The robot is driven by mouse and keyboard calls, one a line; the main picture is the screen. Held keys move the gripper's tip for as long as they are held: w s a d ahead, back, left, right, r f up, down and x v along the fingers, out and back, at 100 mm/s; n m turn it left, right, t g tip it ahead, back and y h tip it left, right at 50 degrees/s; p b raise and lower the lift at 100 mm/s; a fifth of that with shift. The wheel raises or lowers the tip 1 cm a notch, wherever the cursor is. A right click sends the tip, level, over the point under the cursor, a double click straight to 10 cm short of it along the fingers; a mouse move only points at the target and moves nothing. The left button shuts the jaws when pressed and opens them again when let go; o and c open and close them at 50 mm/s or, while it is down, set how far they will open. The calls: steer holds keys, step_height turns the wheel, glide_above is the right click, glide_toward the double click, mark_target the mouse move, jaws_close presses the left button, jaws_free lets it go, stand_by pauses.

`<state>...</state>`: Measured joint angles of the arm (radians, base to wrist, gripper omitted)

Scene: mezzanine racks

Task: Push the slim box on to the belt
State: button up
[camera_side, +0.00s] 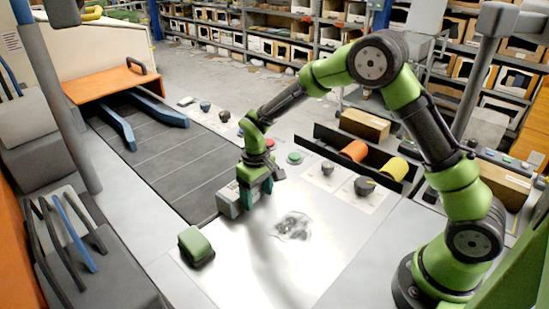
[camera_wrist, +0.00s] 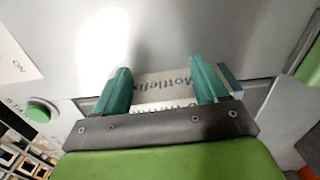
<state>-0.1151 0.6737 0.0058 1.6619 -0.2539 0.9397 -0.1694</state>
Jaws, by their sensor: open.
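The slim box (camera_side: 229,202) is grey with a pale label and sits at the near right edge of the dark belt (camera_side: 160,150). My gripper (camera_side: 257,186) is low over the metal table, right beside the box and partly covering it. In the wrist view the teal fingers of my gripper (camera_wrist: 163,88) are apart, and the printed face of the box (camera_wrist: 165,80) shows between them. Whether the fingers touch it cannot be told. The underside of the box is hidden.
A green rounded block (camera_side: 196,245) stands on the table left of the box. A green button (camera_side: 295,158) and black knobs lie behind and to the right. A dark tray with orange and yellow rolls (camera_side: 354,151) is further right. An orange hood (camera_side: 105,82) covers the belt's far end.

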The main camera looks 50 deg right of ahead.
steer(key=shift+w, duration=0.1)
steer(key=shift+w, duration=0.5)
steer(key=shift+w, duration=0.1)
stand_by(0.4)
steer(key=shift+w, duration=0.5)
steer(key=shift+w, duration=0.1)
steer(key=shift+w, duration=0.5)
steer(key=shift+w, duration=0.1)
steer(key=shift+w+a, duration=0.1)
steer(key=shift+w, duration=0.4)
steer(key=shift+w, duration=0.1)
stand_by(0.4)
